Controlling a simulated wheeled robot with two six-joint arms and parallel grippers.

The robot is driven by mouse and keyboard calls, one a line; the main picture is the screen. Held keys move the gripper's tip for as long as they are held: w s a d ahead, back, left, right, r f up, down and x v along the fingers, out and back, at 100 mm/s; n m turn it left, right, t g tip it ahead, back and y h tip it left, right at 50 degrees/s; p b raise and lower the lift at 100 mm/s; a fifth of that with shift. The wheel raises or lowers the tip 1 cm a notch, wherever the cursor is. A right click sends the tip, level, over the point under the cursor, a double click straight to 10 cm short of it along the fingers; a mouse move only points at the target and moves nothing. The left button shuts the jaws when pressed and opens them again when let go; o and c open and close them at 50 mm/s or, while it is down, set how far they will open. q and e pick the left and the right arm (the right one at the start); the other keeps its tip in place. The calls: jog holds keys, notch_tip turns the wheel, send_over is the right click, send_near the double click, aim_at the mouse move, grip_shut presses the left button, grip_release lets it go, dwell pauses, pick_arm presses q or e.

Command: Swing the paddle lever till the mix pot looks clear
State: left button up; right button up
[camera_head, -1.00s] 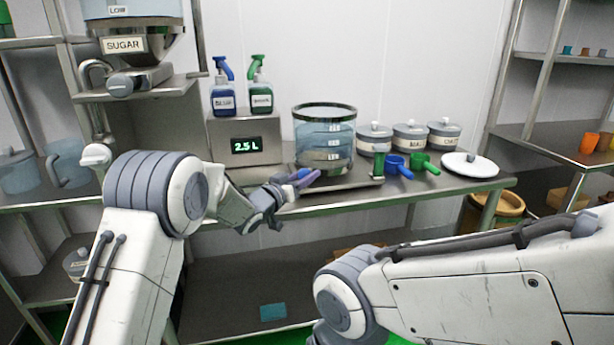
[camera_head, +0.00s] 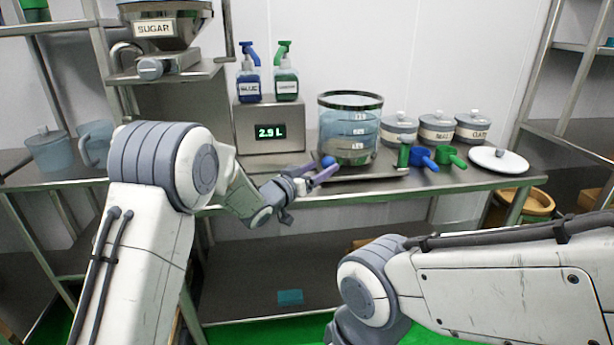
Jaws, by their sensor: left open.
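The mix pot (camera_head: 350,108) is a clear, dark-rimmed vessel with white level marks, on a metal plate on the counter. It looks bluish, with a duller grey-green band near the bottom. A blue ball knob (camera_head: 328,161), probably the paddle lever's end, shows at the pot's lower left. My left gripper (camera_head: 322,173) is open, with its purple fingers close around or just in front of the knob; I cannot tell whether they touch it. The rest of the lever is hidden. My right arm is at the lower right, its gripper out of view.
A display box (camera_head: 270,136) with blue and green spray bottles (camera_head: 286,82) stands left of the pot. A green upright piece (camera_head: 403,156), blue scoop (camera_head: 425,158), green scoop (camera_head: 449,155), lidded jars (camera_head: 437,127) and white lid (camera_head: 498,160) lie to the right.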

pick_arm(q)
jog(key=v, duration=0.6)
jog(key=shift+s+a, duration=0.2)
jog(key=shift+d, duration=0.1)
